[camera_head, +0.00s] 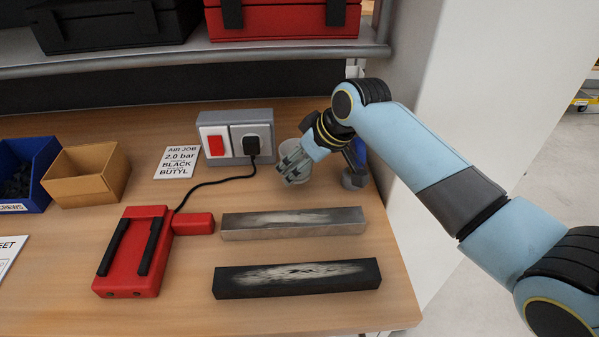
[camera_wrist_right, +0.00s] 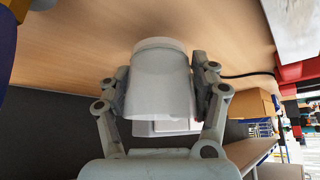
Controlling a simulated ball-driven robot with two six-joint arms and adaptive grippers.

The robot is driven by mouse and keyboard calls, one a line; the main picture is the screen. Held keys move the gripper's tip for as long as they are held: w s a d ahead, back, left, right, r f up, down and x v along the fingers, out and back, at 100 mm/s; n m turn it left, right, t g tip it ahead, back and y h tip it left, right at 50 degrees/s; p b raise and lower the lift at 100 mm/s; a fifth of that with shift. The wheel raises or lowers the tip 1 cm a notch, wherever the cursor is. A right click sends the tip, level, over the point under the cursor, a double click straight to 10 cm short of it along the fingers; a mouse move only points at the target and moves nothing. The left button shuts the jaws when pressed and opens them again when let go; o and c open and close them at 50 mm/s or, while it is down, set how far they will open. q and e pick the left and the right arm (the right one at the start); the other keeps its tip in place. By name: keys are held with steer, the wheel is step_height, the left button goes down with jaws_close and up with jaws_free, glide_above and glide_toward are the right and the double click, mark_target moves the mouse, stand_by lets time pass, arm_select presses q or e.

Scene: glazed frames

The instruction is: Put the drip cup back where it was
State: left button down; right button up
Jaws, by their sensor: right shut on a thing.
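The drip cup (camera_head: 288,146) is a pale, translucent cup at the back right of the bench, to the right of the grey socket box. In the right wrist view the cup (camera_wrist_right: 160,88) fills the space between my fingers. My right gripper (camera_head: 294,167) is shut on it, one finger on each side, and partly hides it in the head view. The cup's end points toward the wooden bench top; I cannot tell whether it touches. My left gripper is not in view.
A blue and grey fitting (camera_head: 355,178) stands close right of my right gripper. The socket box (camera_head: 214,146) with a plugged cable is to the left. A grey bar (camera_head: 293,233) and a black bar (camera_head: 297,289) lie in front. A red device (camera_head: 133,270) is further left.

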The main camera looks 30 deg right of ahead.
steer(key=shift+f, duration=1.55)
steer(key=shift+f, duration=0.15)
steer(key=o, duration=1.4)
steer(key=shift+c, duration=0.2)
steer(key=shift+r, duration=0.25)
steer(key=v, duration=1.2)
steer(key=shift+f, duration=0.1)
